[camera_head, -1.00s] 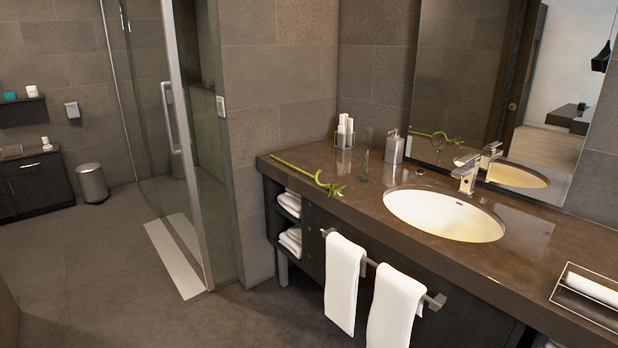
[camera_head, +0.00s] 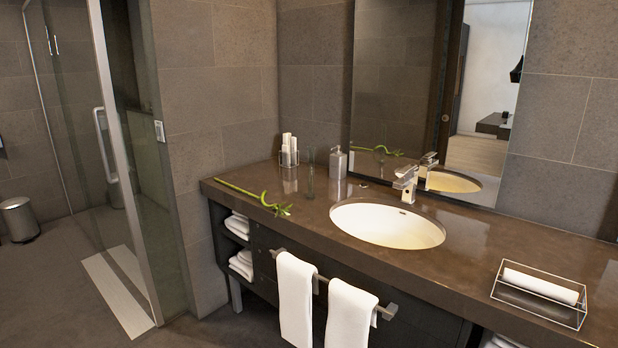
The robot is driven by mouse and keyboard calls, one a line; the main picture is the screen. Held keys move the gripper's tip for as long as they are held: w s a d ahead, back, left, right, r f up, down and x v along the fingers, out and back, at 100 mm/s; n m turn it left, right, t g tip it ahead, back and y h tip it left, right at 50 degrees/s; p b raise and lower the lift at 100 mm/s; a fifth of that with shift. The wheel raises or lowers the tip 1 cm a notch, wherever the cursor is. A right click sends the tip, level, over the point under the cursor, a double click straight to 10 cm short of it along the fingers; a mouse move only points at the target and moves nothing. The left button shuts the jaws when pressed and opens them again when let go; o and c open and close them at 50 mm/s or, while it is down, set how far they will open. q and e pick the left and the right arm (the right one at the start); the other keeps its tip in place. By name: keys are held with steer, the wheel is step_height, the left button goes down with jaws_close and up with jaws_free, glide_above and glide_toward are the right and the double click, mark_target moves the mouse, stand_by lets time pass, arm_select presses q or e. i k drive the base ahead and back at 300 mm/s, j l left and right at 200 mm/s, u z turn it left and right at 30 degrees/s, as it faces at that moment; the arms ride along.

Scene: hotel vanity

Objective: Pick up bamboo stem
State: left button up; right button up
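A green bamboo stem (camera_head: 246,192) with small leaves at its right end lies on the left part of the brown vanity counter (camera_head: 460,240), near the front edge. Its reflection shows in the mirror. A clear glass vase (camera_head: 309,176) stands upright behind the leafy end, apart from the stem. Neither of my grippers is in view.
A soap dispenser (camera_head: 338,163) and a clear holder with white rolls (camera_head: 289,152) stand at the back left of the counter. The sink (camera_head: 388,222) and faucet (camera_head: 405,183) are to the right. A wire tray (camera_head: 540,302) holds a rolled towel (camera_head: 541,285). Towels (camera_head: 295,298) hang in front.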

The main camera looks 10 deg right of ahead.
mark_target(276, 206)
steer(key=z, duration=0.45)
steer(key=i+j+z, duration=0.2)
steer(key=z, duration=0.15)
steer(key=i+j+z, duration=0.2)
steer(key=j+z, duration=0.15)
steer(key=i+j+z, duration=0.1)
steer(key=j+z, duration=0.25)
steer(key=i+j+z, duration=0.1)
steer(key=j+z, duration=0.2)
steer(key=j, duration=0.15)
